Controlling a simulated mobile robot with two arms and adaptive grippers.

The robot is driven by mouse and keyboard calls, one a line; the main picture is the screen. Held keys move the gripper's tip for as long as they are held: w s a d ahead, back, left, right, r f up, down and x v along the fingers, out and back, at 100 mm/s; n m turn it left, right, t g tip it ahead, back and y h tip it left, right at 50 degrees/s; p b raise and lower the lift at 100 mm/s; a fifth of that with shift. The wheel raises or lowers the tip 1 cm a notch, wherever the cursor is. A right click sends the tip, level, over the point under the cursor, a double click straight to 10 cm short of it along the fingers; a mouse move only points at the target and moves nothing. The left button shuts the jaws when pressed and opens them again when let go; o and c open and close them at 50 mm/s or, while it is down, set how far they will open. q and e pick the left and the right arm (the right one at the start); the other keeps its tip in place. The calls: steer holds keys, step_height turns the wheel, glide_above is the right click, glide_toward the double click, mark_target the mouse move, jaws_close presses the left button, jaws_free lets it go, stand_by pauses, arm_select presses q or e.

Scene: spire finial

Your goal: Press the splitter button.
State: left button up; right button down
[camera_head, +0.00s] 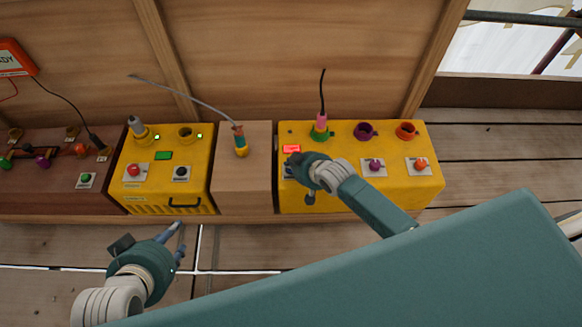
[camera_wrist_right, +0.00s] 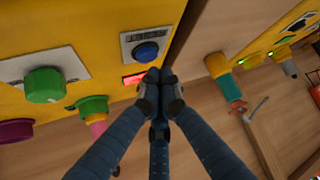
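The yellow box at the right (camera_head: 400,195) has a blue round button (camera_wrist_right: 147,52) on a labelled grey plate, seen in the right wrist view. In the head view my right gripper (camera_head: 292,162) covers that button. In the right wrist view its fingertips (camera_wrist_right: 160,75) are together with nothing between them, close by the button; I cannot tell whether they touch the box. A lit red display (camera_head: 291,149) sits beside the button; it also shows in the right wrist view (camera_wrist_right: 134,80). My left gripper (camera_head: 176,244) is open and empty over the floor planks.
The box also bears a green knob (camera_wrist_right: 45,85), a purple knob (camera_head: 374,165) and an orange knob (camera_head: 420,163). A black cable runs to its green socket (camera_head: 319,135). Left stand a wooden block (camera_head: 243,185) and another yellow box (camera_head: 145,190) with red and black buttons.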

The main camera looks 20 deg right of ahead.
steer(key=shift+f, duration=0.2)
steer(key=shift+f, duration=0.25)
arm_select(q)
steer(key=shift+w+r, duration=0.15)
steer(key=shift+w, duration=0.05)
